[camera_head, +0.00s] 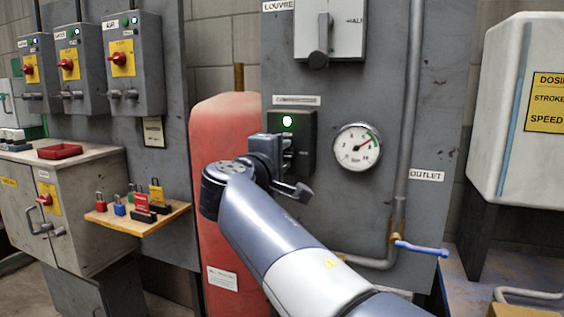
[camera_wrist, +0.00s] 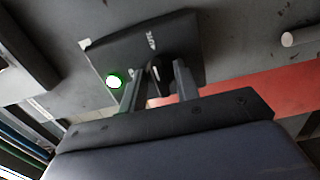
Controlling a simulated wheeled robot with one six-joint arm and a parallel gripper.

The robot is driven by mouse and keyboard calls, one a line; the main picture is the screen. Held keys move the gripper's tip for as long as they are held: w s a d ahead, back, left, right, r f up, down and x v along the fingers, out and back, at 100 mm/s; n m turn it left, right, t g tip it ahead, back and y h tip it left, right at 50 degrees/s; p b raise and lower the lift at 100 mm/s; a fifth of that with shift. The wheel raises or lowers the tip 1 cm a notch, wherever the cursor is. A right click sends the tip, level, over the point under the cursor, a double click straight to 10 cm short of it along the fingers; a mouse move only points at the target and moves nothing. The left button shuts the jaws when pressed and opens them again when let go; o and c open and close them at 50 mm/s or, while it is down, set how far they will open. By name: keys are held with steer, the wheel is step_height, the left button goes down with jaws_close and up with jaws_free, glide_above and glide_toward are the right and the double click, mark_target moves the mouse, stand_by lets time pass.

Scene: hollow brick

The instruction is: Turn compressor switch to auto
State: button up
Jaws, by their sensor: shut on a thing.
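The compressor switch box (camera_head: 302,130) is a dark box on the grey panel, under a small label plate, with a lit green lamp (camera_head: 288,121) on its face. My gripper (camera_head: 290,150) is at the front of this box and hides most of its lower face. In the wrist view, the box (camera_wrist: 120,50) fills the upper middle, with the green lamp (camera_wrist: 114,82) at its left. My gripper's two fingers (camera_wrist: 160,85) are shut on the small dark switch knob (camera_wrist: 153,74). White lettering shows just beyond the knob, seemingly AUTO. The knob's exact pointing is hard to tell.
A pressure gauge (camera_head: 357,147) is right of the box, beside a vertical grey pipe (camera_head: 411,110). A blue valve handle (camera_head: 420,248) sticks out lower right. A louvre switch (camera_head: 325,40) hangs above. A red tank (camera_head: 218,115) and a padlock shelf (camera_head: 140,222) stand left.

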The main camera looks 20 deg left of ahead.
stand_by(0.4)
steer(key=o, duration=1)
steer(key=shift+c, duration=0.2)
steer(key=s, duration=1)
steer(key=shift+s+a, duration=0.4)
steer(key=shift+w, duration=0.15)
steer(key=w, duration=1)
steer(key=shift+w+d, duration=0.25)
steer(key=shift+d, duration=0.15)
